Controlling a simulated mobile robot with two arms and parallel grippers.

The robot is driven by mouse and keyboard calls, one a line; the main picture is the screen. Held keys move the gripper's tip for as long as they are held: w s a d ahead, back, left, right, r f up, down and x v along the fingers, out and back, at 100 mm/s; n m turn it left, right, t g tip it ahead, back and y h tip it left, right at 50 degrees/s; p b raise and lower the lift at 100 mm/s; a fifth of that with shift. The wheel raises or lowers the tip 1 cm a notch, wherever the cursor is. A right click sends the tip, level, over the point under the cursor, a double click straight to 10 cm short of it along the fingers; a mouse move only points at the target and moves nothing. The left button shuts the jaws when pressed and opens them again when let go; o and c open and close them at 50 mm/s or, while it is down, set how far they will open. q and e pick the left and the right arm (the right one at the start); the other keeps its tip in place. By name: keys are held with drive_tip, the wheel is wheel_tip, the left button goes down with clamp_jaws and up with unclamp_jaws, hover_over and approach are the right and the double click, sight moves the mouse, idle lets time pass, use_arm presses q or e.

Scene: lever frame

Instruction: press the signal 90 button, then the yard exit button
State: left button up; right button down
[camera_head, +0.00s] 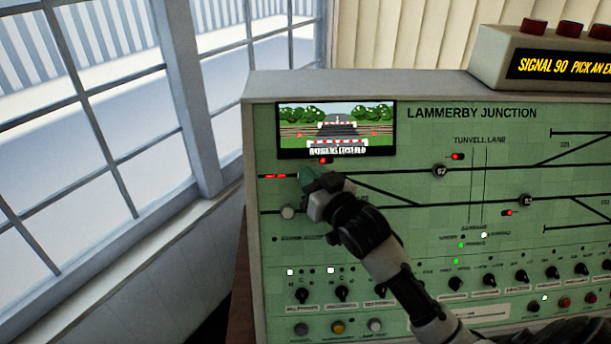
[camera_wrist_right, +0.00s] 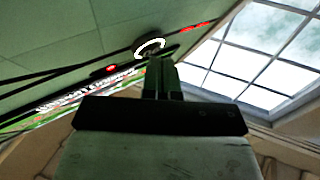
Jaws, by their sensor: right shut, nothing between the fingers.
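The green signal panel (camera_head: 400,125) is headed LAMMERBY JUNCTION. My right gripper (camera_head: 312,180) is at the panel's upper left, on the track line below the small screen. Its fingers are shut and empty. In the right wrist view the shut fingertips (camera_wrist_right: 158,62) are at a dark round button with a lit white ring (camera_wrist_right: 150,47); I cannot tell whether they touch. That button is hidden behind the gripper in the head view. A pale round button (camera_head: 288,212) sits just below left of the gripper. No label legibly names either task button. My left gripper is out of view.
A display (camera_head: 560,66) on top reads "SIGNAL 90 PICK AN EX", cut off at the edge. A screen (camera_head: 336,130) shows a level crossing. Rotary switches (camera_head: 341,293) and push buttons line the lower panel. A window (camera_head: 120,110) stands to the left.

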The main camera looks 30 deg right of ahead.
drive_tip(key=shift+w, duration=0.1)
idle(0.4)
drive_tip(key=shift+s+a+r+p, duration=0.25)
drive_tip(key=shift+s+r+p, duration=0.1)
drive_tip(key=shift+s+p, duration=0.35)
drive_tip(key=s+p, duration=0.1)
drive_tip(key=s+a+r+p, duration=0.2)
drive_tip(key=s, duration=0.1)
drive_tip(key=shift+r, duration=0.2)
drive_tip(key=shift+d+f, duration=0.1)
idle(2.3)
